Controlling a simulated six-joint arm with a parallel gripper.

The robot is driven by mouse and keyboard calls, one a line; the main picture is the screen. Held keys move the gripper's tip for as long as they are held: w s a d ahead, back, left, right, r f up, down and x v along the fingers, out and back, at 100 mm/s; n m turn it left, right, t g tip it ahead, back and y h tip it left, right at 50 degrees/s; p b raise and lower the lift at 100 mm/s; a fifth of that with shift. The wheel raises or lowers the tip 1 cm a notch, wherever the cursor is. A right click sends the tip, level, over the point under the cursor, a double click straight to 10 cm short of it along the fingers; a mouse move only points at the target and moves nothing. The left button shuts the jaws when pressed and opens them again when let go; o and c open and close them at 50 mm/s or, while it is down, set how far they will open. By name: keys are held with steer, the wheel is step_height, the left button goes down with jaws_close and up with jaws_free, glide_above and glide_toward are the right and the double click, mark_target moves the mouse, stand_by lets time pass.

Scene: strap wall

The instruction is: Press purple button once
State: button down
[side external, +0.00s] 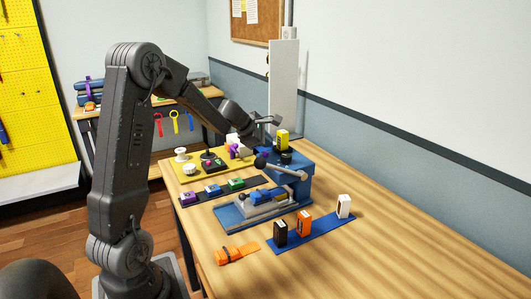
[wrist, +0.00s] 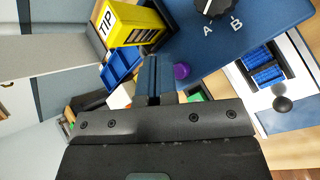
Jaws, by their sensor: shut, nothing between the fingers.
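A round purple button (wrist: 182,72) shows in the wrist view just right of my fingertips, close to the edge of a blue panel (wrist: 215,50). I cannot tell the gap between it and my fingers. My gripper (wrist: 152,72) is shut and empty. In the side external view my gripper (side external: 274,120) is above the back of the blue machine (side external: 290,187), near a yellow block. I cannot make out the button for certain in that view.
A black knob (wrist: 212,5) with A and B marks sits on the panel. A yellow box (wrist: 128,24) marked TIP is close to my fingers. A lever (side external: 280,168) sticks out of the machine. Several small boxes stand on a blue strip (side external: 297,236). The table's right front is clear.

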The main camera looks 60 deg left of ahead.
mark_target(266, 153)
steer(key=shift+f, duration=0.1)
stand_by(0.4)
steer(key=shift+f, duration=0.35)
steer(key=shift+f, duration=0.55)
stand_by(0.6)
steer(key=shift+r, duration=1)
steer(key=shift+r, duration=2.5)
